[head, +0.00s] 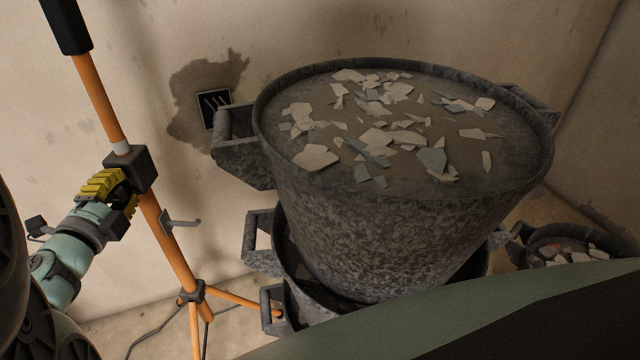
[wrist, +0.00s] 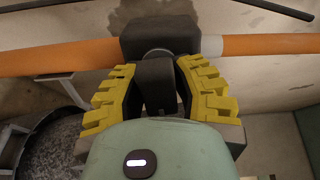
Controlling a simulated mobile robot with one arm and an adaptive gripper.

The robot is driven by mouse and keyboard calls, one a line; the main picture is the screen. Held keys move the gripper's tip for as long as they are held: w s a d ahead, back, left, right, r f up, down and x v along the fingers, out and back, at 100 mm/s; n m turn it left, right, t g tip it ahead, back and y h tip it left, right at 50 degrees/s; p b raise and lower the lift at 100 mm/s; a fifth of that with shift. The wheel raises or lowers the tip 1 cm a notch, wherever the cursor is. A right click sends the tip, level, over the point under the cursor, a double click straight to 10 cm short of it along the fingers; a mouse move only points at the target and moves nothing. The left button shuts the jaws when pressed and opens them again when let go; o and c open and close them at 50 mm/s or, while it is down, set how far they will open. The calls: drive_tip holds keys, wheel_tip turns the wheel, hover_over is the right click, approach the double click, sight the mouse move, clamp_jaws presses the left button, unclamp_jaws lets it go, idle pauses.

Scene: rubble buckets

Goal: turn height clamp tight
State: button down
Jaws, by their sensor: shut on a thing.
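The height clamp (head: 131,168) is a dark block on an orange tripod pole (head: 98,98); it also shows in the wrist view (wrist: 160,34). My gripper (head: 122,188) is at the clamp's near left side in the head view. In the wrist view, its yellow ribbed fingers (wrist: 160,84) are closed on either side of a dark clamp knob (wrist: 158,88). The fingers hide the knob's sides, and I cannot tell how tight the clamp is. The pole leans in the head view and runs across the wrist view.
A hook (head: 182,222) sticks out from the pole. The tripod legs (head: 235,298) spread low beside the buckets. A smaller rubble bucket (head: 545,240) is at the right.

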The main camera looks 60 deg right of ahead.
drive_tip(key=shift+r+m+b, duration=0.1)
drive_tip(key=shift+m+b, duration=0.25)
drive_tip(key=shift+m, duration=0.25)
drive_tip(key=c, duration=0.7)
unclamp_jaws()
drive_tip(key=shift+c, duration=0.2)
drive_tip(key=shift+a, duration=0.1)
drive_tip(key=v, duration=1.2)
